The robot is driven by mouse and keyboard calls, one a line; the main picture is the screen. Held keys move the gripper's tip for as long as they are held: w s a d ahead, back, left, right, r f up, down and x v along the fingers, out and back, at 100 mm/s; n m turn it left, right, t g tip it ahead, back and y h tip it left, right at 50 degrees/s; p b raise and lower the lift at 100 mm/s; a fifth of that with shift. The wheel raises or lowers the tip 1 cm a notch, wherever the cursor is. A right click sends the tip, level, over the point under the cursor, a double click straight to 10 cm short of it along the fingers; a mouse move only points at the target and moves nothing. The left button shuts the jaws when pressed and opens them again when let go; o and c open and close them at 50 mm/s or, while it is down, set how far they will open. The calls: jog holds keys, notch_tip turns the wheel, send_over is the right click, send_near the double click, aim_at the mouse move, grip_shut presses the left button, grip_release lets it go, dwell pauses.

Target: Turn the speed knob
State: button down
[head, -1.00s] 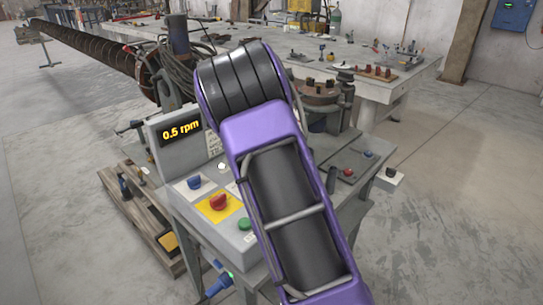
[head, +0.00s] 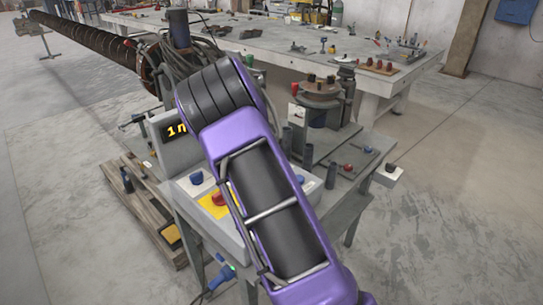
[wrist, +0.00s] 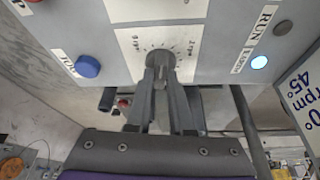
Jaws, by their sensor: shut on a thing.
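The speed knob (wrist: 161,58) is a small dark grey knob on a white dial plate with tick marks and rpm lettering, in the wrist view. My gripper (wrist: 160,72) is shut on it, with a finger on each side. In the head view my purple arm hides the knob and the gripper. The speed display (head: 175,130) shows yellow digits starting with 1; the rest is behind my arm.
The panel also holds a blue JOG button (wrist: 87,66), a lit RUN lamp (wrist: 259,62) and a red button on yellow (head: 219,198). A grey workbench (head: 290,45) with tools stands behind. Open floor (head: 450,200) lies at the right.

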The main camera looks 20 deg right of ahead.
jog(key=c, duration=0.8)
grip_release()
jog(key=shift+r, duration=0.1)
jog(key=p+v, duration=0.1)
jog(key=v, duration=1.6)
jog(key=shift+a+r, duration=0.1)
jog(key=shift+r, duration=0.05)
